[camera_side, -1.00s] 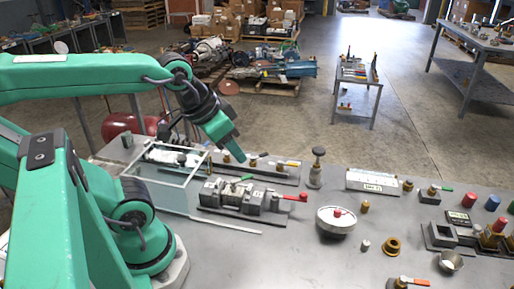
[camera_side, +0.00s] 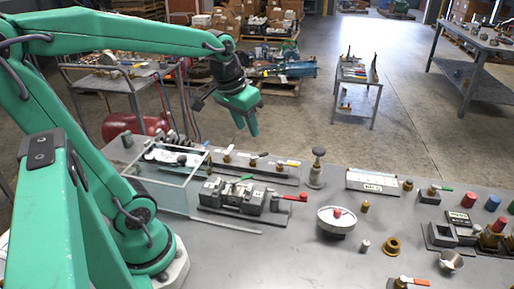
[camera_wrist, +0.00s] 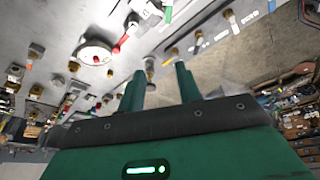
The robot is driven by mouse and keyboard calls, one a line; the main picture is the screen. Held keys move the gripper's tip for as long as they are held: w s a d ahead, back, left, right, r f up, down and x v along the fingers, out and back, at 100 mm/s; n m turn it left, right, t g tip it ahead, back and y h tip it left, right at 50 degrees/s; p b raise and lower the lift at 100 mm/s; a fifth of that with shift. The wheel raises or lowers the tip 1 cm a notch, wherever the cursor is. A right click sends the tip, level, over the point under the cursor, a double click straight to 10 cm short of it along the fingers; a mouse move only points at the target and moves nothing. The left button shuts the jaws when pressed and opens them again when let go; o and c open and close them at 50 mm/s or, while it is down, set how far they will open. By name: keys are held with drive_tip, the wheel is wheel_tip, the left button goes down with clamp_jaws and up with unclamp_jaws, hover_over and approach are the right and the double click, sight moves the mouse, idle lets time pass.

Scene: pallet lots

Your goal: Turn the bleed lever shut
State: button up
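My gripper (camera_side: 249,127) hangs above the back of the grey bench, pointing down, clear of everything. In the wrist view its two green fingers (camera_wrist: 159,70) stand apart with nothing between them. I cannot tell which handle is the bleed lever. A red lever (camera_side: 296,197) sticks out right from a grey valve block (camera_side: 243,196). A green lever (camera_side: 441,187) and an orange lever (camera_side: 414,281) stand farther right.
A clear-sided case (camera_side: 186,182) stands left of the valve block. A tall dark-knobbed valve (camera_side: 317,165) and a round white gauge (camera_side: 336,221) stand to its right. The bench front centre is mostly bare.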

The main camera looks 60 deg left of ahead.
drive_tip(key=w+a+f+n+g, duration=0.1)
drive_tip(key=w+a+f+n, duration=0.15)
drive_tip(key=a, duration=0.25)
drive_tip(key=w+a+f+n+g, duration=0.1)
drive_tip(key=w+a+f, duration=0.15)
drive_tip(key=a, duration=0.35)
drive_tip(key=n+g, duration=0.2)
drive_tip(key=n, duration=0.1)
approach(231, 147)
drive_tip(key=shift+s+a+m+h, duration=0.2)
drive_tip(key=shift+a+m+h, duration=0.05)
drive_tip(key=shift+a+h, duration=0.2)
drive_tip(key=shift+f, duration=3.85)
clamp_jaws()
